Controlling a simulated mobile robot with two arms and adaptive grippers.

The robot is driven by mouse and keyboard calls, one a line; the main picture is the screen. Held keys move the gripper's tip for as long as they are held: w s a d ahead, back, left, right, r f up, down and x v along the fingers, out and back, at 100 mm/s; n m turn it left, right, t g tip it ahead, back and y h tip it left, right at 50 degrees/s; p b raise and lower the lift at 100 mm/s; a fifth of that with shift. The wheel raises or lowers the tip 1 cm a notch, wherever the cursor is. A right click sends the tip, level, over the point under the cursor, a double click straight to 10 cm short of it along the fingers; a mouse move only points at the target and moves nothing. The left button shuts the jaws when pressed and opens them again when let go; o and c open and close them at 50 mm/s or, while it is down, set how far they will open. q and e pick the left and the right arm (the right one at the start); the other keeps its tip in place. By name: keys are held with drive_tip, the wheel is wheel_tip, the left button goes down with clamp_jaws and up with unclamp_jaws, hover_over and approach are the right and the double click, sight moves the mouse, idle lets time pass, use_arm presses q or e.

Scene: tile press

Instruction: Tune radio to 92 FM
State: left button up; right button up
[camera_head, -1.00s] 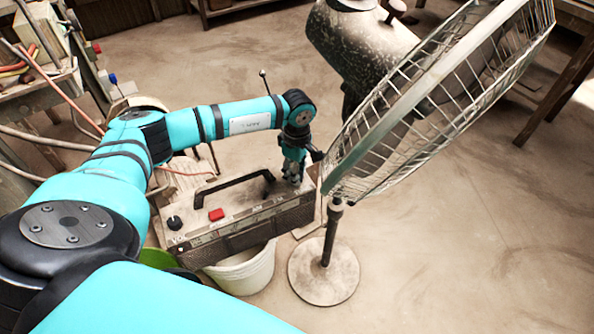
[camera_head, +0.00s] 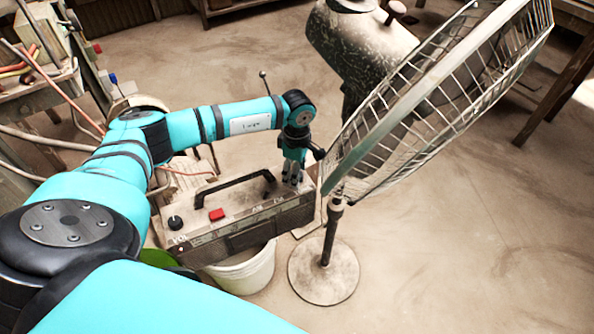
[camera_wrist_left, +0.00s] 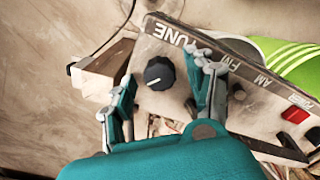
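The radio (camera_head: 235,205) is a worn box with a black handle. It sits over a white bucket in the head view. My left gripper (camera_head: 293,180) points down at its right end. In the left wrist view, the black tuning knob (camera_wrist_left: 159,73) lies between the spread fingertips of my left gripper (camera_wrist_left: 165,77), near the word TUNE. The fingers look apart from the knob, with a gap on both sides; their height above the panel is hard to judge. The dial pointer is not readable. My right gripper is not in view.
A fan (camera_head: 440,110) on a round base stands close to the right of the radio and my left gripper. A white bucket (camera_head: 245,272) is under the radio. A cluttered bench (camera_head: 40,85) is at the left.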

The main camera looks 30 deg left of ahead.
use_arm(q)
wheel_tip(320, 180, up, 12)
idle(0.6)
drive_tip(key=shift+s+f, duration=0.1)
idle(0.4)
